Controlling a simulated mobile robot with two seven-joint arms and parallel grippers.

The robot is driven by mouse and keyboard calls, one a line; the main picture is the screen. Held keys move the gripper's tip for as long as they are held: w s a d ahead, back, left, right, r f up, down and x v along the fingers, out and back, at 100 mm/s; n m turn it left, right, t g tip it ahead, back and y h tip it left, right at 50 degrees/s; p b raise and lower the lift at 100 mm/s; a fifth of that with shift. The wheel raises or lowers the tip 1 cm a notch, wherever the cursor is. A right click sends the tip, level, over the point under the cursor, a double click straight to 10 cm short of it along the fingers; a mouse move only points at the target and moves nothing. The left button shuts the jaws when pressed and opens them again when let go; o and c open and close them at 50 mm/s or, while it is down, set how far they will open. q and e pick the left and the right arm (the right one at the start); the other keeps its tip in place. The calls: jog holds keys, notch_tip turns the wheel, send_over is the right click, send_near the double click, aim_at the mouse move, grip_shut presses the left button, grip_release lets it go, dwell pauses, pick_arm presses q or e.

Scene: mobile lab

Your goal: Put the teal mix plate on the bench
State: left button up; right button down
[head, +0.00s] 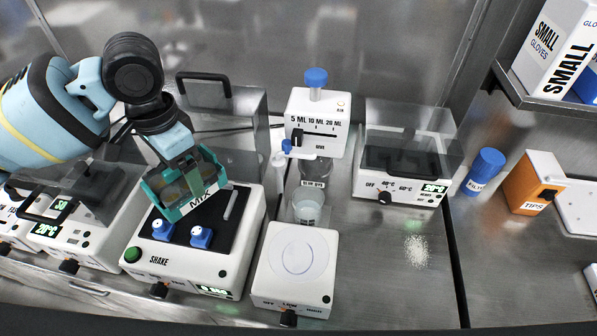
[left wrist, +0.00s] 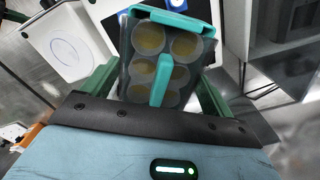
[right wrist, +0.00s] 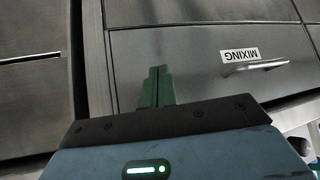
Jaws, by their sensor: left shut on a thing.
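The teal mix plate (head: 200,206), labelled MIX, hangs tilted over the black top of the shaker (head: 190,271). My left gripper (head: 184,164) is shut on it from above. In the left wrist view the mix plate (left wrist: 139,88) shows several round wells with yellowish contents, between the green fingers. Whether its underside touches the shaker I cannot tell. The metal bench (head: 372,260) stretches to the right of the shaker. My right gripper (right wrist: 156,87) is shut and empty, in front of a drawer labelled MIXING (right wrist: 240,54).
Two blue clamps (head: 201,237) stand on the shaker's front. A white stirrer (head: 296,263), a beaker (head: 308,208) and a dispenser (head: 317,122) stand right of it. A lidded heater (head: 402,178) is behind. White powder (head: 417,251) lies on otherwise clear bench at right.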

pick_arm(q)
jog(key=n, duration=0.3)
jog(key=s+f+n, duration=0.1)
jog(key=n, duration=0.1)
jog(key=shift+d, duration=0.1)
jog(key=n, duration=0.3)
jog(key=shift+s+f, duration=0.4)
jog(key=shift+d, duration=0.1)
